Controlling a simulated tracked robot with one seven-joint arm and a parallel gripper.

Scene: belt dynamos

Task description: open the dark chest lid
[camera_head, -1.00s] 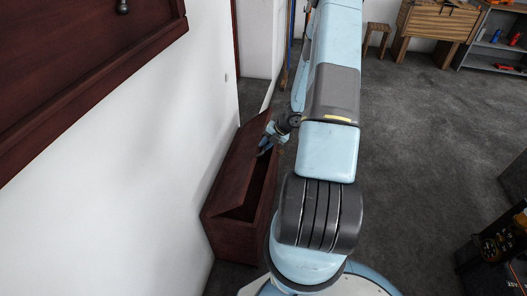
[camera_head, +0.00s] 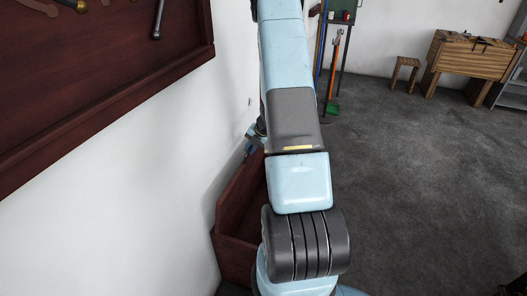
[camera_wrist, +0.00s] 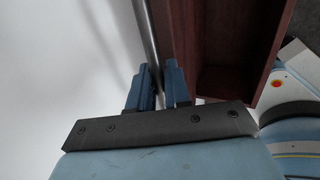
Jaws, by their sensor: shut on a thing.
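The dark red-brown chest (camera_head: 238,258) stands against the white wall, left of my arm, which hides its right side. Its lid (camera_head: 236,190) is raised steeply near the wall, and the chest looks open below it. In the wrist view, the dark open inside of the chest (camera_wrist: 222,82) shows right of the fingers. My gripper (camera_head: 250,143) is at the far upper part of the lid, partly hidden by my arm.
A dark red wooden board (camera_head: 110,100) with hanging tools is on the wall above. The white wall (camera_head: 190,110) is close behind the lid. A stool (camera_head: 403,72) and a wooden bench (camera_head: 468,58) stand at the back right. The grey floor (camera_head: 420,170) is clear on the right.

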